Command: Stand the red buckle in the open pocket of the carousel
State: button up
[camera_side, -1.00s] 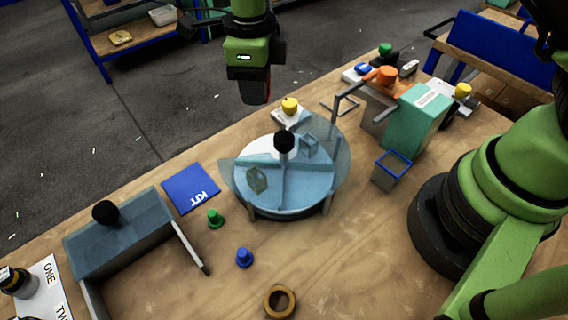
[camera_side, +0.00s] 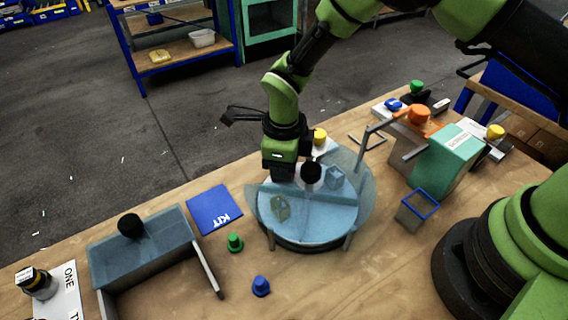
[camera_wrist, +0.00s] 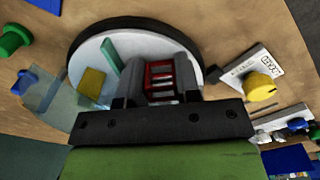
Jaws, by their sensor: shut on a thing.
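The red buckle (camera_wrist: 160,74) shows in the wrist view between the fingers of my gripper (camera_wrist: 158,88), which is shut on it. In the side view my gripper (camera_side: 279,172) points down over the back left part of the carousel; the buckle cannot be made out there. The carousel (camera_side: 318,222) is a round light-blue disc with a clear cover, dividing walls and a black knob (camera_side: 311,173). In the wrist view the buckle is over the carousel's white uncovered part (camera_wrist: 140,47), beside a teal divider (camera_wrist: 110,54). I cannot tell whether it touches the floor.
A yellowish block (camera_side: 281,207) sits in a covered pocket. A yellow-knobbed device (camera_side: 320,138) stands close behind the carousel. A teal press (camera_side: 447,160) with an orange knob is at right, a grey bin (camera_side: 140,245) at left. A blue KIT mat (camera_side: 214,209) lies between bin and carousel.

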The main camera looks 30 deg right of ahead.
jog(key=shift+f, duration=0.1)
jog(key=o, duration=0.9)
notch_tip(320, 180, up, 12)
jog(key=shift+r, duration=0.2)
